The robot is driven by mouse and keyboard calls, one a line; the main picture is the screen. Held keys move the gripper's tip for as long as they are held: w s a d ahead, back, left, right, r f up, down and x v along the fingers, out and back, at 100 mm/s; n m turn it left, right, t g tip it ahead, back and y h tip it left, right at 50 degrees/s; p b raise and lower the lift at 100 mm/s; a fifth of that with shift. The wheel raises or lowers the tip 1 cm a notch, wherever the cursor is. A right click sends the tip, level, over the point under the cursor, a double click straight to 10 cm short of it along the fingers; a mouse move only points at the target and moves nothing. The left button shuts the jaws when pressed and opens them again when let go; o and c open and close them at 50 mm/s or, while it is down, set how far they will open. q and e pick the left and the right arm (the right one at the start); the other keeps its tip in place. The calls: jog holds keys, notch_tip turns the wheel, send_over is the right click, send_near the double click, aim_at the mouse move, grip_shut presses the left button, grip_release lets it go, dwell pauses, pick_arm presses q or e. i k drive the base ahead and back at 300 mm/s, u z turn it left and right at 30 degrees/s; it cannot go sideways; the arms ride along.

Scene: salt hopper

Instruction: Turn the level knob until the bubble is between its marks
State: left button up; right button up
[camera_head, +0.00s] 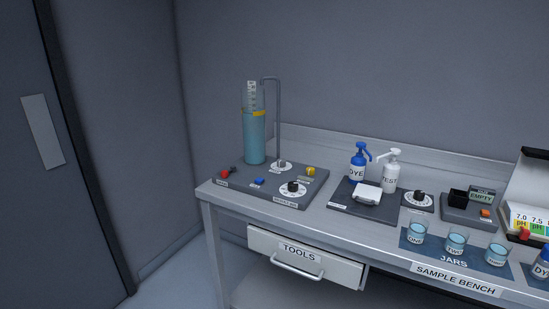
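A black knob on a white dial (293,187) sits at the front of the grey base plate (235,178) at the bench's left end. A second black knob on a white dial (418,198) sits further right, beside the bottles. The labels are too small to read, so I cannot tell which is the level knob. I cannot make out a bubble or its marks. A tall blue cylinder (254,138) with a yellow band stands upright on the left plate, next to a grey bent pipe (278,120). Neither of my grippers is in view.
Several jars (456,242) stand at the front right. The TOOLS drawer (305,257) is below the benchtop. A door (60,200) is at far left.

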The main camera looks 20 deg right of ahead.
aim_at(310, 170)
jog(key=z, duration=0.3)
jog(key=i, duration=0.85)
jog(key=z, duration=0.6)
